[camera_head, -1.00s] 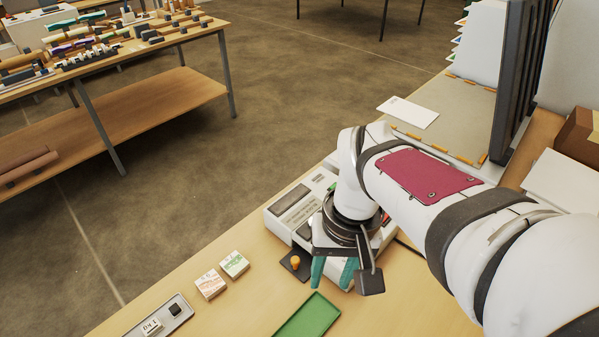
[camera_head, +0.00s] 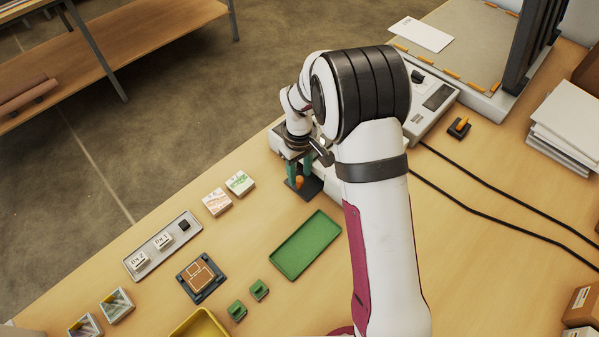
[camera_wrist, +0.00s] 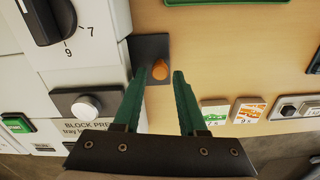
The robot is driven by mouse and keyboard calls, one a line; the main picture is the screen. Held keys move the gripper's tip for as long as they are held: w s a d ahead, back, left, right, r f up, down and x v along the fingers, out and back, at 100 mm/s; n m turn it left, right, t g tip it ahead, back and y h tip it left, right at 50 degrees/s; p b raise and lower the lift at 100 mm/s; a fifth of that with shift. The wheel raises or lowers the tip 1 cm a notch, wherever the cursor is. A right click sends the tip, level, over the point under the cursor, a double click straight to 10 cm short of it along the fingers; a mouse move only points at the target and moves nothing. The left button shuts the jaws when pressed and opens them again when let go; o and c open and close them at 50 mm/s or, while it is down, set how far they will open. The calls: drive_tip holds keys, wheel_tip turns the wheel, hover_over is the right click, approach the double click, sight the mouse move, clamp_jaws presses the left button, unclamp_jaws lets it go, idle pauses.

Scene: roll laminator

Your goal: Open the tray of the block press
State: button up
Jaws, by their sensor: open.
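The block press is a white machine; in the wrist view its label (camera_wrist: 90,128) reads "BLOCK PRESS", with a silver knob (camera_wrist: 88,108) on a black plate above it. A dark plate (camera_wrist: 150,46) with an upright orange knob (camera_wrist: 160,69) sticks out low from the machine's side. In the head view the orange knob (camera_head: 299,182) shows on the dark plate (camera_head: 311,188), and my arm hides most of the press. My gripper (camera_wrist: 160,74) is open, its green fingertips on either side of the orange knob in the picture. I cannot tell whether they touch it.
A green tray (camera_head: 306,245) lies on the table just in front of the press. Small boxes (camera_head: 217,201) stand to the left. A second orange-topped switch (camera_head: 460,127) and black cables lie to the right. A black dial (camera_wrist: 50,15) sits on the white machine.

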drive_tip(key=shift+f, duration=0.75)
clamp_jaws()
idle(0.9)
